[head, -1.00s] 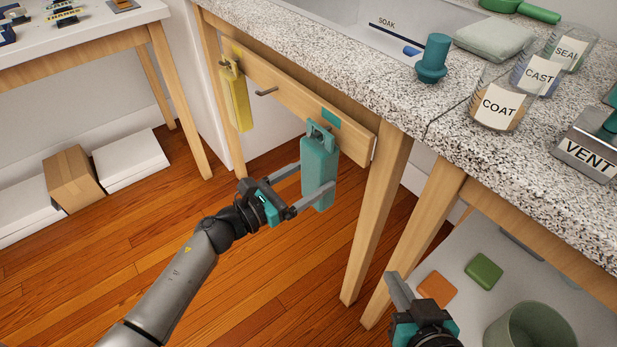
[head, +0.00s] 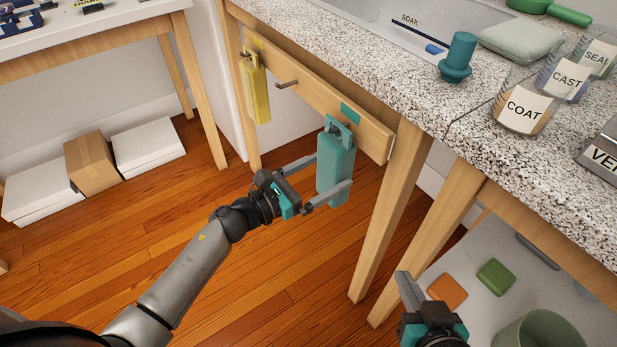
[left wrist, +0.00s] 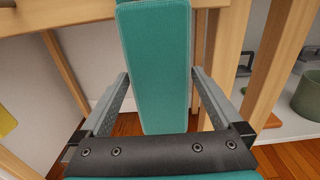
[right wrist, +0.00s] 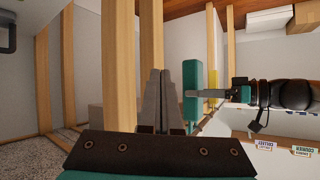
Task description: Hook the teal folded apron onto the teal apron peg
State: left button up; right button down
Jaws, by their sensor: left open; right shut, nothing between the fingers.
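The teal folded apron (head: 335,168) hangs upright below the teal label (head: 351,113) on the wooden peg rail (head: 310,98). Its loop (head: 338,130) is at the rail, where the teal peg appears hidden behind it. My left gripper (head: 333,176) is open, with a finger on either side of the apron and gaps visible. The apron also fills the middle of the left wrist view (left wrist: 157,65), between the spread fingers. My right gripper (head: 408,290) is shut and empty, low at the right; its closed fingers show in the right wrist view (right wrist: 160,100).
A yellow apron (head: 257,92) hangs at the rail's left, and a bare peg (head: 287,84) sticks out between. The speckled counter (head: 490,140) overhangs the rail, with jars on top. A wooden leg (head: 385,215) stands right of the apron. Floor below is clear.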

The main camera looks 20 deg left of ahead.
pick_arm(q)
jog(key=p+v, duration=0.2)
jog(key=v, duration=1.3)
jog(key=shift+p, duration=0.35)
pick_arm(e)
jog(key=s+d+g+h, duration=0.2)
jog(key=s+d+g, duration=0.1)
jog(key=d+g, duration=0.1)
jog(key=shift+s+d+f+g+h, duration=0.15)
jog(key=shift+d+g+h, duration=0.2)
jog(key=shift+d, duration=0.4)
pick_arm(q)
jog(key=shift+a, duration=0.1)
